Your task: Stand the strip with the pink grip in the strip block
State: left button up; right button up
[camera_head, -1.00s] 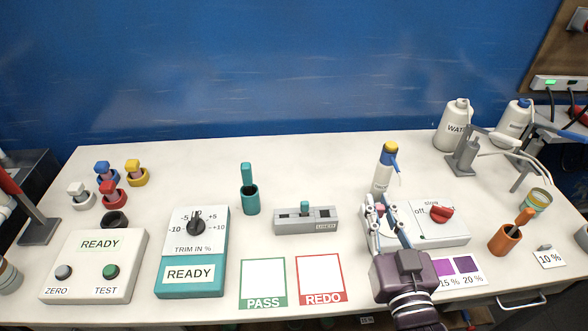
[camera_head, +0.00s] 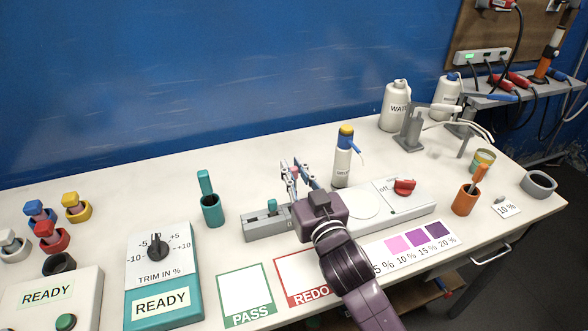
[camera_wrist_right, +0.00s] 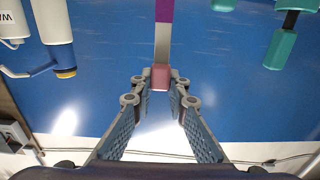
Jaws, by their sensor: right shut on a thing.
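My right gripper (camera_head: 294,172) is shut on the pink grip (camera_wrist_right: 160,77) of a strip (camera_wrist_right: 163,40). In the right wrist view, the strip runs from the grip away from the fingers, grey near the grip and purple farther out. In the head view, the gripper is over the right part of the grey strip block (camera_head: 262,228) and hides that end. A strip with a teal grip (camera_head: 272,206) stands in the block's left part. I cannot tell whether the held strip touches the block. My left gripper is not in view.
A wash bottle (camera_head: 342,165) with a yellow-and-blue top stands right of the gripper, near the white stirrer (camera_head: 415,205). A teal cup (camera_head: 211,211) stands left of the block. The PASS (camera_head: 246,292) and REDO (camera_head: 300,275) squares are empty in front.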

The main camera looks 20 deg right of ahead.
jog(key=shift+f+b, duration=1.3)
jog(key=shift+f, duration=0.3)
jog(key=shift+f+b, duration=1.4)
jog(key=shift+f, duration=0.65)
jog(key=o, duration=0.9)
jog(key=s, duration=1.2)
jog(key=shift+d, duration=0.25)
